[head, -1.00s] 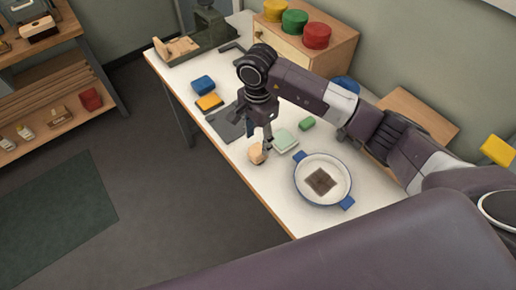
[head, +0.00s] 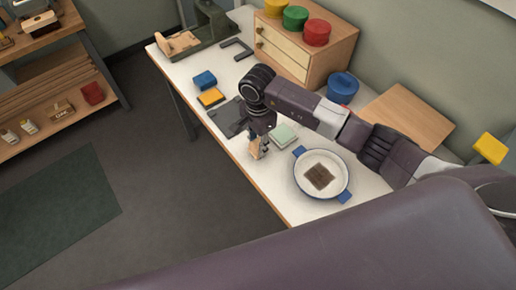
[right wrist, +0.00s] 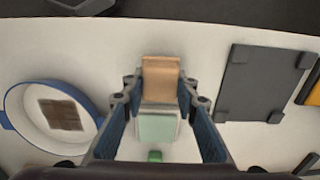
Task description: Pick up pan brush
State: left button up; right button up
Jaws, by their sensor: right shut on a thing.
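The pan brush appears to be the small tan wooden piece (head: 255,153) near the front edge of the white table. It also shows in the right wrist view (right wrist: 160,78). My right gripper (head: 262,147) is low over the table and shut on it, with a dark finger on each side. The fingers partly cover the brush in the head view, and its bristles cannot be made out. I cannot tell whether it still touches the table. My left gripper is not in view.
A pale green pad (head: 284,134) lies close behind the brush. A white, blue-handled dish (head: 309,190) with a brown square stands to the right. A dark tray (right wrist: 262,82), yellow block (head: 211,97) and blue block (head: 204,79) lie on the other side.

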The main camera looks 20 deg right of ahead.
aim_at(258, 143)
jog(key=shift+c, duration=1.1)
notch_tip(258, 143, up, 20)
jog(key=b, duration=0.4)
